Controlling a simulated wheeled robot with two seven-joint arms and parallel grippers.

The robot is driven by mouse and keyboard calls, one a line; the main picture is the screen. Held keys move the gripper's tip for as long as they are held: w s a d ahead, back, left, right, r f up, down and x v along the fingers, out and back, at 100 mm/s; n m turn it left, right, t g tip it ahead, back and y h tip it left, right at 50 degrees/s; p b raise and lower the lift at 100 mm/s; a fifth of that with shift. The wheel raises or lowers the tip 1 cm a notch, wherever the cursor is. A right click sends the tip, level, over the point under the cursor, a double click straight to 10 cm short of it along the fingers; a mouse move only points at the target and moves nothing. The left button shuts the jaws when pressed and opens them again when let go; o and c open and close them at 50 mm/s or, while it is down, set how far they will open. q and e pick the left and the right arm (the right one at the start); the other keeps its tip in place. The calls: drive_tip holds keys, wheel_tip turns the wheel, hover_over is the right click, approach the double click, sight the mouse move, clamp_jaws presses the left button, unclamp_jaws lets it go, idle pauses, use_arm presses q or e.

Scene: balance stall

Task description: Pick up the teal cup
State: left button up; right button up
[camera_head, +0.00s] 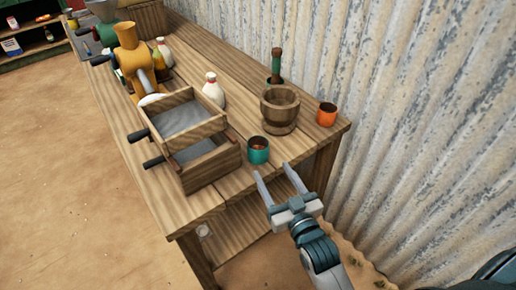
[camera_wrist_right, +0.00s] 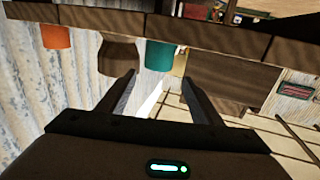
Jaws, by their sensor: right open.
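The teal cup (camera_head: 258,151) stands upright on the wooden table, near its front edge, with something brown inside. My right gripper (camera_head: 274,176) is open and empty, its fingers pointing toward the cup from the near side, apart from it. In the right wrist view the teal cup (camera_wrist_right: 159,56) hangs upside down in the picture, beyond and between the open fingertips (camera_wrist_right: 158,88). My left gripper does not show in either view.
A wooden drawer box (camera_head: 210,165) stands left of the cup. A wooden mortar (camera_head: 280,108), an orange cup (camera_head: 326,114) and a white bottle (camera_head: 213,90) stand behind it. A yellow grinder (camera_head: 128,50) is farther left. A corrugated wall (camera_head: 400,100) runs behind the table.

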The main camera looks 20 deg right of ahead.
sight(262, 154)
drive_tip(key=w, duration=0.3)
drive_tip(key=w+p, duration=0.1)
drive_tip(key=w, duration=0.2)
drive_tip(key=shift+a, duration=0.2)
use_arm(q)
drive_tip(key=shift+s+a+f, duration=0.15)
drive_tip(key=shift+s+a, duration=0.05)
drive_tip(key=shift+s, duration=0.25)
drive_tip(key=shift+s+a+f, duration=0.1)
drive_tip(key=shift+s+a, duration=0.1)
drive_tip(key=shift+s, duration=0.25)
use_arm(e)
drive_tip(key=shift+w, duration=0.5)
drive_tip(key=shift+w, duration=0.45)
drive_tip(key=w, duration=0.1)
drive_tip(key=w+p, duration=0.1)
drive_tip(key=w, duration=0.2)
drive_tip(key=shift+w+a+f, duration=0.1)
drive_tip(key=shift+a+f, duration=0.05)
drive_tip(key=shift+f, duration=0.1)
drive_tip(key=shift+c, duration=0.3)
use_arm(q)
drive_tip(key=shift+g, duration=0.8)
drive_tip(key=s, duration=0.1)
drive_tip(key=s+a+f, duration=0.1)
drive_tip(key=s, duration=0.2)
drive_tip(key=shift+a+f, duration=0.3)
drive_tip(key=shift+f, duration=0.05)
use_arm(e)
drive_tip(key=c, duration=0.8)
